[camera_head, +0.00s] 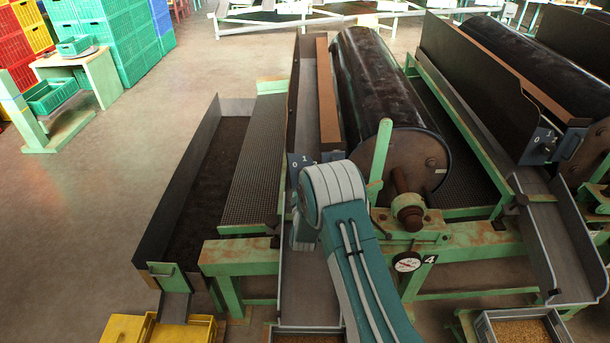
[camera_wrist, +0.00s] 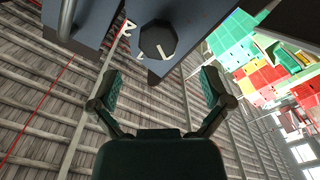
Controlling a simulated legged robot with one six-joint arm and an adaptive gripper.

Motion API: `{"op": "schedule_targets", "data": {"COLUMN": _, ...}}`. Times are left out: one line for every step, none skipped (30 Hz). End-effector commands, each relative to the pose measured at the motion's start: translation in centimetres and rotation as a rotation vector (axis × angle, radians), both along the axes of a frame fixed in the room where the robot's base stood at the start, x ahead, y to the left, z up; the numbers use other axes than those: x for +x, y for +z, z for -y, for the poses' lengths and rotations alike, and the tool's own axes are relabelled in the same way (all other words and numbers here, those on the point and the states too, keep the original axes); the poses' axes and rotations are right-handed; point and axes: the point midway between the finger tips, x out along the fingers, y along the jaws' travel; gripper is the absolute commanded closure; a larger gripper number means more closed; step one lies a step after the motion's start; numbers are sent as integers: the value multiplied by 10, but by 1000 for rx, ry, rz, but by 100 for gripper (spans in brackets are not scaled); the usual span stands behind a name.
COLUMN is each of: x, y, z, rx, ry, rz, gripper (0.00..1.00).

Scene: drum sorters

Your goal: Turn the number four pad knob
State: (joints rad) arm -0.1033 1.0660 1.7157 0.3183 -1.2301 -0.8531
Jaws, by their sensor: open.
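A dark, many-sided knob (camera_wrist: 157,40) sits on a blue-grey pad (camera_wrist: 112,22) in the upper middle of the wrist view, with white marks around it. My gripper (camera_wrist: 160,88) is open and empty, its two fingers spread left and right below the knob in that picture. The fingers look apart from the knob. In the head view, a pad marked 0 and 1 (camera_head: 297,163) shows just left of my arm on the near drum sorter, and its knob is hidden. A number 4 plate (camera_head: 430,259) is on that sorter's green frame. My fingers are hidden there.
A large dark drum (camera_head: 380,85) lies right of my arm, with a green upright bar (camera_head: 380,155) close by. Another sorter with a similar pad (camera_head: 539,145) stands at the right. Open floor (camera_head: 110,190) lies at the left.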

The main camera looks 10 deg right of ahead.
Motion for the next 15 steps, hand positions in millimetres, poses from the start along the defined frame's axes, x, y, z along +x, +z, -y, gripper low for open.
{"op": "schedule_targets", "data": {"x": 9, "y": 0, "z": 2, "rx": 0, "ry": -1, "rz": 1, "gripper": 2}}
{"op": "schedule_targets", "data": {"x": 14, "y": 0, "z": 4, "rx": 0, "ry": -1, "rz": 1, "gripper": 2}}
{"op": "schedule_targets", "data": {"x": 20, "y": 0, "z": 5, "rx": 0, "ry": -1, "rz": 1, "gripper": 2}}
{"op": "schedule_targets", "data": {"x": 25, "y": 0, "z": 6, "rx": 1, "ry": -1, "rz": 2, "gripper": 2}}
{"op": "schedule_targets", "data": {"x": 30, "y": -1, "z": 7, "rx": 1, "ry": -2, "rz": 1, "gripper": 2}}
{"op": "schedule_targets", "data": {"x": 36, "y": 0, "z": 8, "rx": 1, "ry": -1, "rz": 0, "gripper": 2}}
{"op": "schedule_targets", "data": {"x": 40, "y": 0, "z": 9, "rx": 1, "ry": -1, "rz": 2, "gripper": 2}}
{"op": "schedule_targets", "data": {"x": 44, "y": 0, "z": 10, "rx": 1, "ry": -1, "rz": 0, "gripper": 2}}
{"op": "schedule_targets", "data": {"x": 49, "y": -1, "z": 10, "rx": 0, "ry": -1, "rz": -1, "gripper": 2}}
{"op": "schedule_targets", "data": {"x": 53, "y": 0, "z": 11, "rx": 0, "ry": -1, "rz": 1, "gripper": 2}}
{"op": "schedule_targets", "data": {"x": 56, "y": 0, "z": 11, "rx": 0, "ry": -1, "rz": -1, "gripper": 2}}
{"op": "schedule_targets", "data": {"x": 59, "y": 0, "z": 12, "rx": 0, "ry": -1, "rz": -1, "gripper": 2}}
{"op": "schedule_targets", "data": {"x": 62, "y": 0, "z": 13, "rx": 0, "ry": -1, "rz": 0, "gripper": 2}}
{"op": "schedule_targets", "data": {"x": 63, "y": 0, "z": 13, "rx": 0, "ry": -1, "rz": -1, "gripper": 2}}
{"op": "schedule_targets", "data": {"x": 65, "y": 0, "z": 13, "rx": 0, "ry": -1, "rz": -1, "gripper": 2}}
